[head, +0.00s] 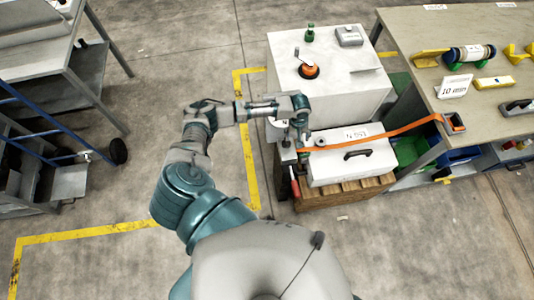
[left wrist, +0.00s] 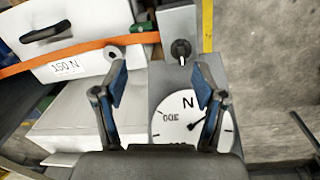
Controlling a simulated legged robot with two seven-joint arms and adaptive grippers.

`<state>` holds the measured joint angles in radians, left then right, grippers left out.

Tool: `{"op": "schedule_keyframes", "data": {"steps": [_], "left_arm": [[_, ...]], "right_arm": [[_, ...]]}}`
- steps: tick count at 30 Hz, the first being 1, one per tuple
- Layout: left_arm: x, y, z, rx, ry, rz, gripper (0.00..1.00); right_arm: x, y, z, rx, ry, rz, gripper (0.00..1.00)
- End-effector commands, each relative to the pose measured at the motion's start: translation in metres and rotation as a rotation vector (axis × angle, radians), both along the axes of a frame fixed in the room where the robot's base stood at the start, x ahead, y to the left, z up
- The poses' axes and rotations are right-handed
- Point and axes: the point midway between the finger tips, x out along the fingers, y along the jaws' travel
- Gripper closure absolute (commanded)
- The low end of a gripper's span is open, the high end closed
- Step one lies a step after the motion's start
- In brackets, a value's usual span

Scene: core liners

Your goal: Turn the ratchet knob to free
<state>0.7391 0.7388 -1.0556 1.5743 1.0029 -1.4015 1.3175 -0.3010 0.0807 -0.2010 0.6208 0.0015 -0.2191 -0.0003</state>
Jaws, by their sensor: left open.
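The knob appears beyond the fingertips, between the fingers and nearer the right one. A round white dial (left wrist: 172,128) marked N and 300 lies below it, partly covered by the right finger. In the head view my left gripper (head: 301,147) points down at the strap's left end; I cannot make out the knob there.
An orange strap (head: 385,134) runs from the workbench (head: 410,30) across a white box (head: 335,172) on a wooden pallet (head: 345,194). A white cabinet (head: 345,95) stands behind. A blue hand truck (head: 55,130) is at left. Floor between is clear.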

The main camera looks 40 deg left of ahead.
Motion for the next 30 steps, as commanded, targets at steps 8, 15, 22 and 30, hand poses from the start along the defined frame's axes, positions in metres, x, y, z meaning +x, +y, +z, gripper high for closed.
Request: {"op": "schedule_keyframes", "data": {"steps": [8, 15, 22, 30], "left_arm": [[-0.026, -0.050, -0.034, -0.060, -0.053, -0.209, 0.29], [-0.052, -0.089, -0.059, -0.110, -0.124, -0.378, 0.29], [-0.084, -0.117, -0.083, -0.138, -0.209, -0.519, 0.29], [-0.127, -0.120, -0.110, -0.103, -0.291, -0.633, 0.29]], "right_arm": [[0.000, 0.000, -0.004, 0.000, 0.000, 0.000, 0.60], [-0.001, 0.000, -0.008, 0.000, 0.001, 0.000, 0.60], [-0.001, 0.000, -0.013, 0.000, 0.002, 0.000, 0.60], [-0.002, 0.000, -0.019, -0.001, 0.004, 0.000, 0.60]]}}
